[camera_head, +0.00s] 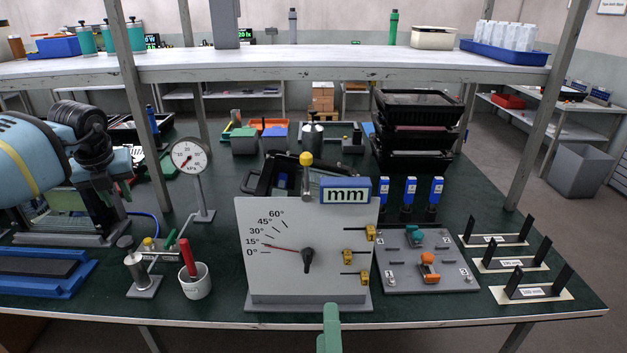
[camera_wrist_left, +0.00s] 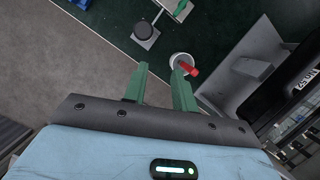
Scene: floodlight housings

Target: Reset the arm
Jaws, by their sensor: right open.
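My left arm comes in from the left in the head view, light blue with a yellow stripe. My left gripper (camera_head: 118,192) hangs fingers down above the left part of the bench. In the left wrist view its two green fingers (camera_wrist_left: 160,88) stand apart with nothing between them. They are seen over the floor and the bench edge, with the white cup (camera_wrist_left: 181,60) beyond. My right gripper (camera_head: 329,332) shows only as green finger at the bottom middle of the head view, before the bench's front edge. It is open; its hand is out of frame.
A grey angle panel (camera_head: 290,240) stands mid-bench. Left of it are the white cup (camera_head: 196,287) with a red handle, a small metal stand (camera_head: 140,280), a dial gauge (camera_head: 190,157) and a blue tray (camera_head: 35,290). A switch plate (camera_head: 405,280) and black-posted holders (camera_head: 530,293) lie right. A shelf (camera_head: 330,65) spans above.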

